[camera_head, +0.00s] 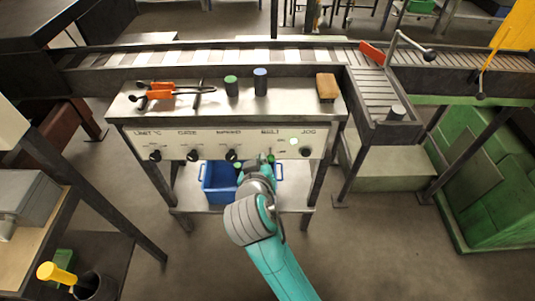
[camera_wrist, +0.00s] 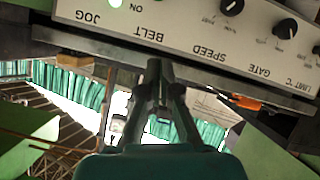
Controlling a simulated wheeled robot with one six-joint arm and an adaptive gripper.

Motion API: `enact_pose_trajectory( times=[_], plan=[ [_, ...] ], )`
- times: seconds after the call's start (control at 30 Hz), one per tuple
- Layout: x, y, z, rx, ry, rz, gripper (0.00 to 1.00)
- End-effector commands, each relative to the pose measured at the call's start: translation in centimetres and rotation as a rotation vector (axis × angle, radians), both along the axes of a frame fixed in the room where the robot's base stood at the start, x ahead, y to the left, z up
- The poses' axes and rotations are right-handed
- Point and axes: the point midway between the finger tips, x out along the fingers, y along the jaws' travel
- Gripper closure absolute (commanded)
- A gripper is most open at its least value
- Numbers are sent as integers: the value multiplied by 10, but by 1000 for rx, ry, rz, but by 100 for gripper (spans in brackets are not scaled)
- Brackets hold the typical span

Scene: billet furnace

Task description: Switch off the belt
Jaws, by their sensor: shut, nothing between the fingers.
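The control panel (camera_head: 215,143) runs along the front of a steel bench, with labels for limit, gate, speed, belt and jog. It is upside down in the wrist view (camera_wrist: 180,42). My gripper (camera_head: 266,160) is shut and empty, with its tips at the panel under the BELT label. In the wrist view its fingers (camera_wrist: 160,70) end close to the panel edge by that label. The belt switch itself is hidden or too small to make out. A green lamp (camera_head: 294,141) marked ON is lit; it also shows in the wrist view (camera_wrist: 143,4). I cannot tell whether the tips touch anything.
Black knobs flank the belt spot: speed (camera_head: 232,155) on the left, jog (camera_head: 305,152) on the right. Tongs (camera_head: 165,93), two cylinders and a wooden block (camera_head: 327,87) lie on top. A blue bin (camera_head: 222,190) stands on the shelf below. The conveyor (camera_head: 210,57) runs behind.

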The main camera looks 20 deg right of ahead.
Motion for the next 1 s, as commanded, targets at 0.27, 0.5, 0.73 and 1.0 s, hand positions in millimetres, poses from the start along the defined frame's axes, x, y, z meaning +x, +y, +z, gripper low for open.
enact_pose_trajectory(
  times=[0.27,0.5,0.73,1.0],
  plan=[
    [3,2,7,5,2,-17,100],
    [4,2,6,5,1,-15,100],
    [20,-6,-3,5,3,-18,100],
    [61,-23,-26,5,3,-18,100]
  ],
)
